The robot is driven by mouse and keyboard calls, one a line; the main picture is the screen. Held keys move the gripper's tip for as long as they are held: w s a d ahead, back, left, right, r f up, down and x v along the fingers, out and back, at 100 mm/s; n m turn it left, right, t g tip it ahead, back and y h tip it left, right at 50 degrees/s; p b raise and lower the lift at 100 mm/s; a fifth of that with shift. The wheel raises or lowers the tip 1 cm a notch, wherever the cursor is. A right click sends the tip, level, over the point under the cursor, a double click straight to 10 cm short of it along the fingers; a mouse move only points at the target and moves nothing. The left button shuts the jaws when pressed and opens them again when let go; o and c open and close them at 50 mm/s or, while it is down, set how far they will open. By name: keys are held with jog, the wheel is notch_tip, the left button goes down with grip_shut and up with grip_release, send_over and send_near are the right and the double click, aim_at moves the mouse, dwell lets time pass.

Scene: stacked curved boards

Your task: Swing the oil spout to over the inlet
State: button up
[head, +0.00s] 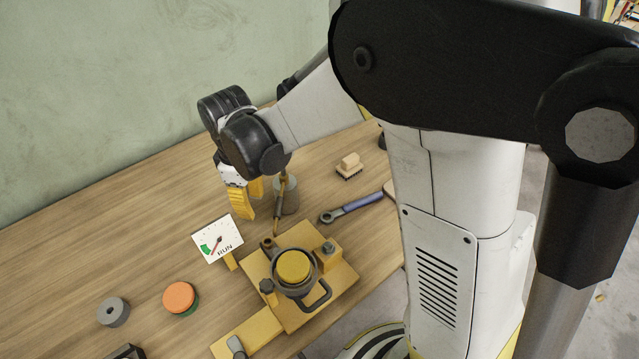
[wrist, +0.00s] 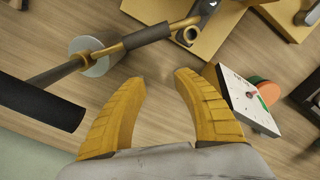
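The oil spout (head: 277,216) is a thin brass tube in front of a grey cylinder; its end is near the inlet. In the wrist view the spout (wrist: 113,49) carries a dark sleeve and runs to the upper right from a pale round disc (wrist: 88,57). The inlet looks like the small brass ring (head: 268,243) at the yellow plate's back corner, and the ring (wrist: 187,35) lies just below the spout's far end. Whether the end is over it I cannot tell. My gripper (head: 250,198), also in the wrist view (wrist: 160,80), is open and empty, apart from the spout.
A gauge card marked RUN (head: 217,240) stands close to my gripper. The yellow plate (head: 335,287) bears a round yellow-capped part with a handle. A blue-handled wrench (head: 358,206), a brush (head: 349,165), an orange button (head: 179,297) and a grey ring (head: 112,312) lie around.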

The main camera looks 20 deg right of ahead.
jog(key=shift+r, duration=0.1)
notch_tip(320, 180, up, 7)
jog(key=p, duration=0.5)
dwell(0.7)
